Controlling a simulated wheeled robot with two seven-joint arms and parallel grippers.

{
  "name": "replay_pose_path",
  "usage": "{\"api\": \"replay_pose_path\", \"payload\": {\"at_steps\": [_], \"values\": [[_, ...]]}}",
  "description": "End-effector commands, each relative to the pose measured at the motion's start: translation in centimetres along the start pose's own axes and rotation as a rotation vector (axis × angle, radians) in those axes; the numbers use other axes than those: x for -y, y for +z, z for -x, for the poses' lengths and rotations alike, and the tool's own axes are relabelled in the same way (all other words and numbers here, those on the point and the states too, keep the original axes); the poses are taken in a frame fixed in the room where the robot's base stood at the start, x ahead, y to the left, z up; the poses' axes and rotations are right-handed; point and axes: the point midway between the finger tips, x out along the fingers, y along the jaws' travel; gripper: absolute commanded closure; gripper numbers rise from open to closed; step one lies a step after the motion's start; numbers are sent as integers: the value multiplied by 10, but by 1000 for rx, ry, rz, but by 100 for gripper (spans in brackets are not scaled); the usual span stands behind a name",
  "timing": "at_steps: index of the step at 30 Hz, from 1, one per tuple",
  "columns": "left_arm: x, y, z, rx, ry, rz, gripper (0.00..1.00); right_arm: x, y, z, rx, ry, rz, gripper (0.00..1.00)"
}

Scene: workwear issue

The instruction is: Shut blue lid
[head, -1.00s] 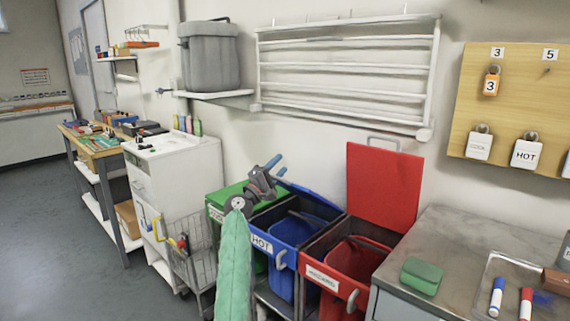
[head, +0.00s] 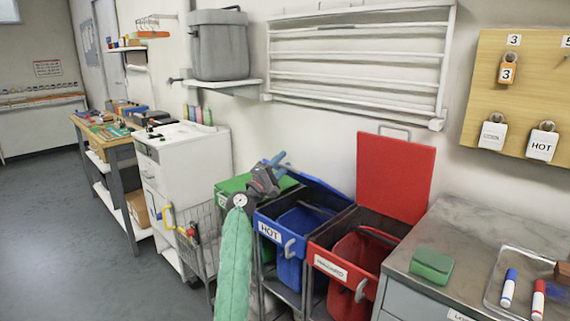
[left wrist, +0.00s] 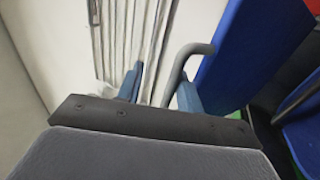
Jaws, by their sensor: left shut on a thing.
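The blue lid (head: 320,190) is tilted up at the back of the blue bin (head: 268,232) labelled HOT, and shows almost edge-on in the head view. Its flat blue face (left wrist: 250,50) fills the upper right of the left wrist view. My left gripper (head: 277,160) is at the lid's raised left edge. In the left wrist view my left gripper (left wrist: 160,90) is shut on the lid's grey bent handle (left wrist: 190,57), which shows beside the right finger. The gripped part is partly hidden. My right gripper is not in view.
The red bin (head: 330,262) stands right of the blue one, its red lid (head: 395,178) upright against the wall. A green bin (head: 236,184) is on the left, partly behind my arm. A metal counter (head: 450,235) with a green block (head: 431,265) stands at right.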

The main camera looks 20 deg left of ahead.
Motion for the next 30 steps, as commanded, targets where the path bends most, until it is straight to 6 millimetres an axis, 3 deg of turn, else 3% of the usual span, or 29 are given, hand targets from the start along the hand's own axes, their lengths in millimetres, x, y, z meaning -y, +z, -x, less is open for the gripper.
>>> {"api": "replay_pose_path", "payload": {"at_steps": [9, 10, 30], "values": [[-2, -2, 19, -3, 10, -6, 76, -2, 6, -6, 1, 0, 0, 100], [-2, -2, 20, -3, 10, -6, 80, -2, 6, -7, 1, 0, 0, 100], [14, 0, 56, -1, 1, -2, 80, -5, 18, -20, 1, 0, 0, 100]]}}
